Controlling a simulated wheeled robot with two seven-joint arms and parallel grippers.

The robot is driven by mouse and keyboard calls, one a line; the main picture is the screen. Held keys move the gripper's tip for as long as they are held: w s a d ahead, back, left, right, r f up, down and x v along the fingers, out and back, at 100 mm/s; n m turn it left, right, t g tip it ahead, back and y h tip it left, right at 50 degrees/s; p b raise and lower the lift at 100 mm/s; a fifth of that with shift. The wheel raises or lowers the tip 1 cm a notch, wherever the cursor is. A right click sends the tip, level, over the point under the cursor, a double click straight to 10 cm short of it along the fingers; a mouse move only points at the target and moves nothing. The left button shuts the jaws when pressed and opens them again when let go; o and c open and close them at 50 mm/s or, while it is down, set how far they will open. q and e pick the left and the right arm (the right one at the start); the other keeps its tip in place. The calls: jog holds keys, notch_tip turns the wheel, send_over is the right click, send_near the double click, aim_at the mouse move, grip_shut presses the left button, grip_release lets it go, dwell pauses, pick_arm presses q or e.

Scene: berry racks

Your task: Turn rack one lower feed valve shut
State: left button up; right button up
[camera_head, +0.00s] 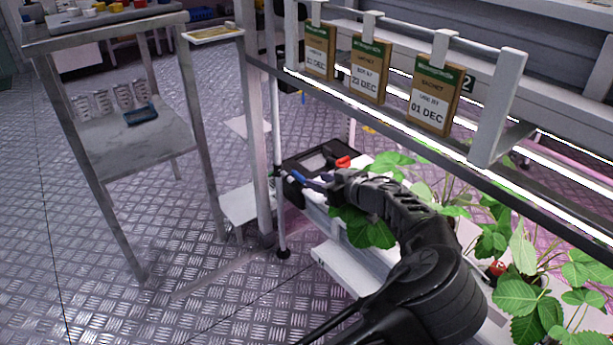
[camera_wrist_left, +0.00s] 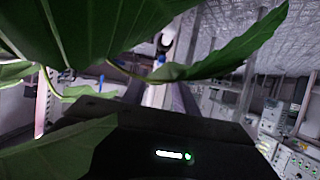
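My left arm enters the head view from the bottom and reaches up-left to the low gutter of the rack. My left gripper (camera_head: 308,181) is at the gutter's far end, beside small blue parts and a red part (camera_head: 343,162). I cannot tell which of these is the lower feed valve or how its handle stands. In the left wrist view the dark fingers (camera_wrist_left: 160,97) look apart, with a white pipe-like piece (camera_wrist_left: 155,94) visible between them and a small blue part (camera_wrist_left: 155,74) beyond. Leaves (camera_wrist_left: 90,30) hide much of that view. My right gripper is out of view.
Strawberry leaves (camera_head: 372,232) hang close to my left arm. The rack's upper rail (camera_head: 400,140) with dated cards (camera_head: 435,95) runs above it. A white upright post (camera_head: 258,150) stands left of the gripper. A metal shelf table (camera_head: 125,140) is further left, with open floor below.

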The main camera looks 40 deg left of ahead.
aim_at(301, 176)
pick_arm(q)
jog(key=shift+a+f, duration=0.3)
jog(key=shift+a, duration=0.1)
jog(key=b+x, duration=0.2)
jog(key=x, duration=0.4)
jog(key=shift+d+f+b, duration=0.1)
jog(key=shift+b, duration=0.2)
jog(key=shift+w+a+f, duration=0.1)
jog(key=shift+w+a, duration=0.1)
jog(key=shift+a, duration=0.3)
grip_shut()
